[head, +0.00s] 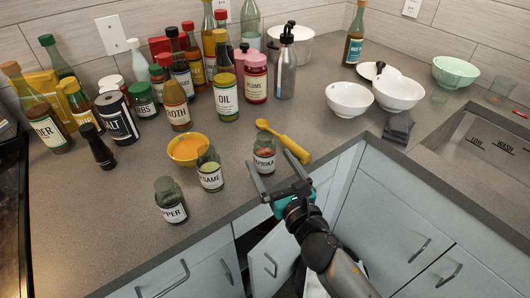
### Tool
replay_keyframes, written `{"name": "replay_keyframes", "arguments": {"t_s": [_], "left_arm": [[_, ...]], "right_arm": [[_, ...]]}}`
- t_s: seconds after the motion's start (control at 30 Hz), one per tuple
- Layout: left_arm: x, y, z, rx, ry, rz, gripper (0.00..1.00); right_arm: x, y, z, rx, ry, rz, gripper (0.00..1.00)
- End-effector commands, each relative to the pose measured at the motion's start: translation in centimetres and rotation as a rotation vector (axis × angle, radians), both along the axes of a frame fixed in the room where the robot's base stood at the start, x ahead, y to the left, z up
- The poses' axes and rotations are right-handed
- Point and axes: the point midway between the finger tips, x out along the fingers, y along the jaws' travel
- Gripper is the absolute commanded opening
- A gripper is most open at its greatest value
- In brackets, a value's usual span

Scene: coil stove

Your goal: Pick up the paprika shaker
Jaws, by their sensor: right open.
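The paprika shaker (264,158) is a small dark-lidded glass jar with a white label, upright near the counter's front edge. My right gripper (270,160) is open, coming in from the front right. Its two fingers point toward the shaker, with one fingertip to its left and the other to its right. The shaker appears between the fingertips; I cannot tell whether either finger touches it. My left gripper is not in view.
A yellow spoon (284,140) lies close behind the right fingertip. The sesame jar (210,172), pepper jar (171,204) and yellow bowl (184,147) stand to the left. Several bottles crowd the back. White bowls (349,100) stand right. A cabinet door (275,262) below hangs open.

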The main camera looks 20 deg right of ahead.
Motion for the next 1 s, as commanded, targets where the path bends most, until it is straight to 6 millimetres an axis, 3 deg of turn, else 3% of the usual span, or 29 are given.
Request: {"name": "replay_keyframes", "arguments": {"t_s": [0.37, 0.7, 1.0], "left_arm": [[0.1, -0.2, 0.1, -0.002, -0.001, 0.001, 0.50], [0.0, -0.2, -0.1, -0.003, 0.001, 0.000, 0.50], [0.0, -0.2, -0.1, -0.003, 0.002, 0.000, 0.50]], "right_arm": [[2.6, 0.3, 0.0, 0.002, 0.000, 0.000, 0.98], [6.6, 0.6, -0.1, 0.002, -0.001, 0.000, 0.98], [7.2, 0.6, -0.1, 0.003, 0.001, 0.000, 0.98]]}}
